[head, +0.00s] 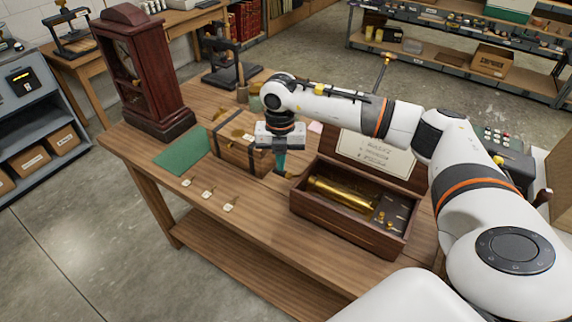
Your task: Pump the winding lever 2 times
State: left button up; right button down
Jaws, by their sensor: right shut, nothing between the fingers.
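An open wooden music box (345,232) stands on the workbench, with a brass cylinder (340,194) inside and a lettered card in its raised lid (375,152). A small brass and dark piece (284,175) sticks out by the box's left end; it looks like the winding lever, but it is small and partly hidden. My right gripper (280,162) points down just above this piece, its fingers shut with nothing between them. I cannot tell whether the fingertips touch it. My left gripper is not in view.
A strapped wooden chest (240,153) stands close left of my right gripper. A tall dark clock case (146,80), a green mat (183,150) and several small tagged items (208,194) are further left. The bench's front left is mostly clear.

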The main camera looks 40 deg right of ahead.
jog(key=shift+d+r, duration=0.25)
jog(key=shift+r, duration=0.3)
jog(key=shift+w, duration=0.1)
jog(key=shift+r+p, duration=1.8)
jog(key=shift+r, duration=0.75)
jog(key=shift+a+f+n, duration=0.1)
jog(key=shift+f+n, duration=0.9)
jog(key=shift+n, duration=0.55)
jog(key=shift+a+f+n, duration=0.1)
jog(key=shift+f+n, duration=0.9)
jog(key=shift+n, duration=0.55)
